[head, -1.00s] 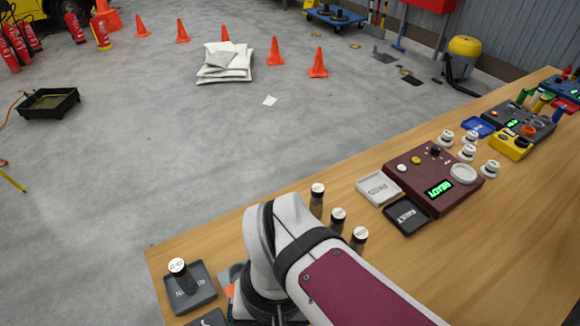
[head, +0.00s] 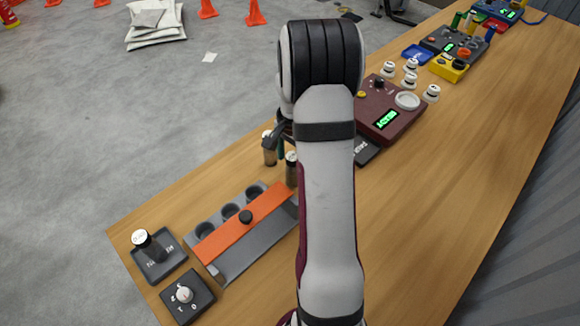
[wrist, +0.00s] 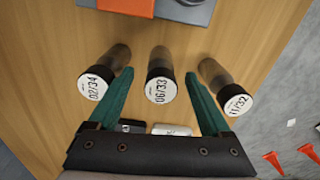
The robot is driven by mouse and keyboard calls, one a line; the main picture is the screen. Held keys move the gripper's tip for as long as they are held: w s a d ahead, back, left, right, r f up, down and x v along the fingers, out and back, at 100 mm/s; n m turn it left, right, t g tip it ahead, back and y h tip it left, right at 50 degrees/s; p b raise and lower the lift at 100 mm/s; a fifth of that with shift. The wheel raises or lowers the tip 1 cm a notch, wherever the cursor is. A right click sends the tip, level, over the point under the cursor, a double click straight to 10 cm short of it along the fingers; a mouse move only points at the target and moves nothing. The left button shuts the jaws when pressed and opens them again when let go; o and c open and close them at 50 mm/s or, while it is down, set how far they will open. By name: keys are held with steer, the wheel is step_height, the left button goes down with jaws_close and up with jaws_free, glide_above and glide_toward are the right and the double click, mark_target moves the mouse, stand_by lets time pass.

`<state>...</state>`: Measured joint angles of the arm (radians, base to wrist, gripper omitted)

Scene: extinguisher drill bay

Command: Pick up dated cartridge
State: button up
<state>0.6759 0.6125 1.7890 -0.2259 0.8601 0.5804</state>
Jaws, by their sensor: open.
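Three dark cartridges with white dated caps stand in a row on the wooden bench in the wrist view: left (wrist: 97,82), middle (wrist: 160,75) and right (wrist: 234,100). The left cap seems to read 02/34, the middle 06/33, the right 11/32. My gripper (wrist: 158,82) is open, its green fingers reaching on either side of the middle cartridge, with nothing held. In the head view two of these cartridges (head: 269,150) (head: 291,170) show beside my arm; the third and most of my gripper are hidden.
Another capped cartridge (head: 148,246) stands on a dark tray (head: 174,262) at the bench's left end. An orange-covered grey rack (head: 240,225) with round wells and a dial box (head: 187,297) are nearby. A maroon READY unit (head: 395,120) and several white-capped pieces stand beyond my arm.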

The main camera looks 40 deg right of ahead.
step_height(320, 180, down, 5)
steer(key=shift+c, duration=0.3)
jaws_close()
